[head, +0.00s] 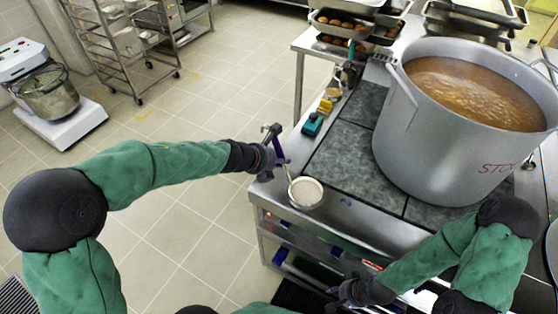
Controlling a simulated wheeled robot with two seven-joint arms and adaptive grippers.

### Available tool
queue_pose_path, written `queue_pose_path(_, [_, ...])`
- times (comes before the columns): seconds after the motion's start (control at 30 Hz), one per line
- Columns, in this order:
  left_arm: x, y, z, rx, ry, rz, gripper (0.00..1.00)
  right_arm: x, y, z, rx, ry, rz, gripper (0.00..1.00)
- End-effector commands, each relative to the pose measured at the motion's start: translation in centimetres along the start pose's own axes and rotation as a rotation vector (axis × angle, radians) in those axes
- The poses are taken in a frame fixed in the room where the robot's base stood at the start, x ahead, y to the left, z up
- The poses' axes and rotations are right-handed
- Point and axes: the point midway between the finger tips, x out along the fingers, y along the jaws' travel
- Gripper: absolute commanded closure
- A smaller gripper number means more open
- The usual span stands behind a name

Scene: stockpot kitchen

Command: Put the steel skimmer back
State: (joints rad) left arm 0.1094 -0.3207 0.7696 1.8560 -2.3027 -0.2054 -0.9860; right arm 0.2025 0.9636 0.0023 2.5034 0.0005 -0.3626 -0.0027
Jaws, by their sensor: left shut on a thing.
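The steel skimmer (306,193) has a round pale head and a thin handle with a purple grip. My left gripper (273,152) is shut on the purple grip, at the left front corner of the stove. My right gripper (338,294) is low at the stove's front, near the bottom of the view. Its fingers are dark and small, and I cannot tell whether they are open.
A large stockpot (425,125) of brown broth stands on the dark stove top (345,160). A teal item (312,125), a yellow item (325,106) and a small bowl (333,93) line the stove's left edge. Trays (341,28) stand behind.

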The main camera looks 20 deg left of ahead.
Motion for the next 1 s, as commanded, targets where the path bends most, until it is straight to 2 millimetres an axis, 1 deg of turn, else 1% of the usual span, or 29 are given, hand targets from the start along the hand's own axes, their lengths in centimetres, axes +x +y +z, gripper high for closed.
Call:
queue_pose_path(0.03, [0.2,0.1,-0.2,-0.001,0.000,0.000,1.00,0.2,0.1,0.0,0.000,0.000,0.000,0.60])
queue_pose_path(0.07, [0.2,0.1,-0.2,0.000,0.001,0.000,0.72,0.2,0.1,0.0,0.000,0.000,0.000,0.60])
queue_pose_path(0.1, [0.1,0.1,-0.2,0.000,0.001,0.000,0.60,0.1,0.1,0.0,0.000,0.000,0.000,0.60])
queue_pose_path(0.13, [0.1,0.1,-0.2,0.000,0.001,0.000,0.53,0.1,0.1,0.0,0.000,0.000,0.000,0.60])
queue_pose_path(0.43, [0.1,0.1,-0.1,0.000,0.001,0.000,0.53,0.1,0.1,0.0,0.000,0.000,0.000,0.60])
queue_pose_path(0.57, [-0.2,-0.1,0.1,0.000,0.001,0.000,0.53,-0.2,-0.1,0.0,0.000,0.000,0.000,0.60])
queue_pose_path(0.67, [-1.5,-0.1,0.2,-0.001,0.000,0.001,0.53,-0.8,-0.3,0.0,0.000,0.000,0.000,0.60])
queue_pose_path(1.0, [-8.3,-0.1,0.4,-0.002,-0.001,0.002,0.53,-4.0,-1.4,0.1,0.000,0.000,0.000,0.60])
